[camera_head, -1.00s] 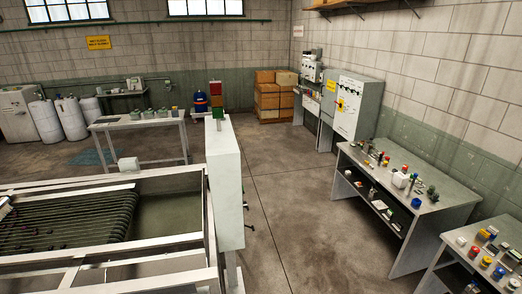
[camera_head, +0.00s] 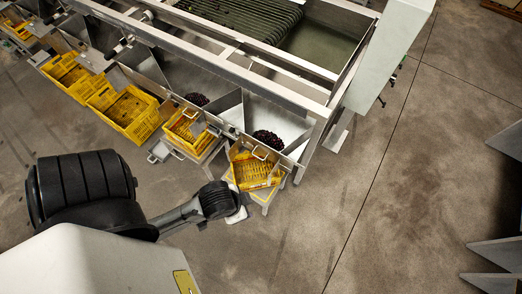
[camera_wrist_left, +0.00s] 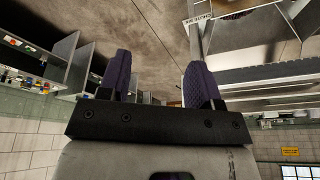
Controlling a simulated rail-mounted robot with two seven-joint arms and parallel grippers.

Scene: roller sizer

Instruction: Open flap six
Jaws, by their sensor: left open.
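The sizer's outlets run along its near side, each ending in a metal flap with a handle. The rightmost flap (camera_head: 262,150) stands above a yellow crate (camera_head: 257,173), with dark fruit (camera_head: 268,138) heaped in the chute behind it. Another flap (camera_head: 190,140) is to its left. Flap numbers are unreadable in the head view. My left gripper (camera_wrist_left: 160,75) shows two dark purple fingers, apart with nothing between them. In the head view its arm reaches in beside the rightmost crate; the fingers are mostly hidden by the wrist. My right gripper is not in view.
More yellow crates (camera_head: 125,110) stand on supports under the outlets to the left. The sizer's metal frame (camera_head: 310,105) and white end cabinet (camera_head: 385,50) bound the right. Open concrete floor (camera_head: 330,230) lies in front. In the wrist view, a labelled plate (camera_wrist_left: 200,18) is ahead of the fingers.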

